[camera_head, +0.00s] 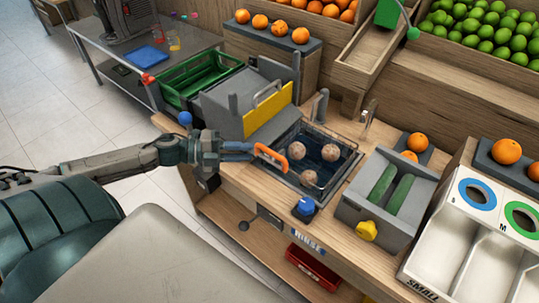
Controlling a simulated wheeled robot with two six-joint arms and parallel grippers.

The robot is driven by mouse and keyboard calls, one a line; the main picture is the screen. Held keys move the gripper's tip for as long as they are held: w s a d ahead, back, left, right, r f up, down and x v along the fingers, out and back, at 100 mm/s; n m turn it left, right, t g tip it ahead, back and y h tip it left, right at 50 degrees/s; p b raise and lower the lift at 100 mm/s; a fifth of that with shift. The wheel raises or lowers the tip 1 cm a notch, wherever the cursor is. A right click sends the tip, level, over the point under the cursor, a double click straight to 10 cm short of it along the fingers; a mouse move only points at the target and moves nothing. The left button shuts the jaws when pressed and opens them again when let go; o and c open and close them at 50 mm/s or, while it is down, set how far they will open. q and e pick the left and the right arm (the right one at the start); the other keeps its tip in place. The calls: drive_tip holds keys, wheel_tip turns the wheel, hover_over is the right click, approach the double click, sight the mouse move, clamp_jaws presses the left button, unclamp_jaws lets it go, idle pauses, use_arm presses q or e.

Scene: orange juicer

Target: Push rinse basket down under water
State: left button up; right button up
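Dark water shows around the fruits, which stand out at the top. An orange handle (272,159) is at the basket's left edge. My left gripper (254,151) reaches in from the left, with blue-grey fingers whose tips are at the orange handle. Whether the fingers close around the handle or only touch it cannot be told. My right gripper is not in view.
A grey box with a yellow panel (280,108) stands behind my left gripper. A blue knob (305,207) sits in front of the sink. A grey tray with green rollers (395,190) stands to the right.

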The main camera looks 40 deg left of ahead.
sight(270, 151)
use_arm(q)
drive_tip(key=x, duration=0.5)
drive_tip(key=shift+w+d, duration=0.15)
drive_tip(key=shift+p+x, duration=0.3)
drive_tip(key=shift+x, duration=0.95)
drive_tip(key=shift+f, duration=0.1)
clamp_jaws()
